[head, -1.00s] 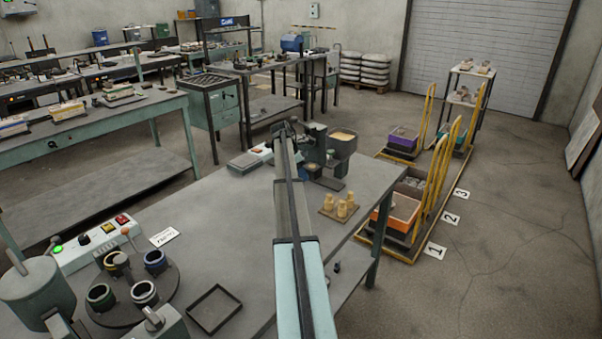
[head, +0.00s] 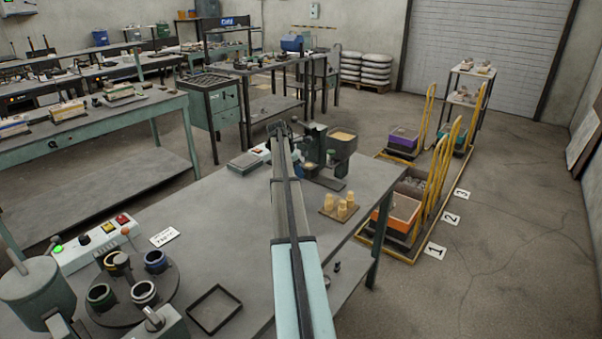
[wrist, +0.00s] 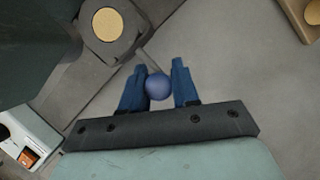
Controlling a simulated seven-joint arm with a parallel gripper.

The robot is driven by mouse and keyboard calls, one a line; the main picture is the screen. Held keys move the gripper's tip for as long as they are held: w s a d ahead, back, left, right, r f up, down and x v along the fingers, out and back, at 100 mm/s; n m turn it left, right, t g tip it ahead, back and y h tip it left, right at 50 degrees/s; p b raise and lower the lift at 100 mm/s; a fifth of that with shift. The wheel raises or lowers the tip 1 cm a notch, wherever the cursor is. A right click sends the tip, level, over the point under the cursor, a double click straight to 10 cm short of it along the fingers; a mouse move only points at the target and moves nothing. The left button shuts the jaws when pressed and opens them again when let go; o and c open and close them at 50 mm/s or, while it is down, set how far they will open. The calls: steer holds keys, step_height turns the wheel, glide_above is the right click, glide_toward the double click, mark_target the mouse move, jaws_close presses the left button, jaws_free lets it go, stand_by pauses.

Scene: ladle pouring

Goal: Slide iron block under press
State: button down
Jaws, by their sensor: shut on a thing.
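My gripper (wrist: 159,88) is shut on a blue ball knob (wrist: 158,87) in the wrist view, with one blue finger on each side. A thin rod seems to run from the knob toward a dark grey block (wrist: 132,43) with a round tan fill in its top; I take this for the iron block. A dark green body (wrist: 35,52), likely the press, stands close at its left. In the head view the green press (head: 315,139) stands at the bench's far end, just right of my arm, which hides my fingertips and much of the block.
A sand-filled hopper (head: 342,143) adjoins the press. A board with tan cylinders (head: 330,211) lies to the right. A white control box with an orange switch (wrist: 28,158) is near my gripper. A black tray (head: 214,310) and a round turntable (head: 120,318) are at the front left.

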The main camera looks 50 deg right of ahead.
steer(key=w, duration=0.2)
steer(key=shift+w, duration=0.4)
steer(key=shift+s, duration=0.1)
steer(key=c, duration=1)
jaws_free()
steer(key=shift+a+r, duration=0.2)
steer(key=shift+r, duration=0.25)
steer(key=shift+v, duration=1.2)
steer(key=w+a, duration=0.2)
steer(key=a, duration=0.1)
steer(key=w+a, duration=0.2)
steer(key=a, duration=0.1)
steer(key=w+a, duration=0.2)
steer(key=a, duration=0.2)
steer(key=shift+w+f, duration=0.15)
steer(key=shift+w, duration=0.2)
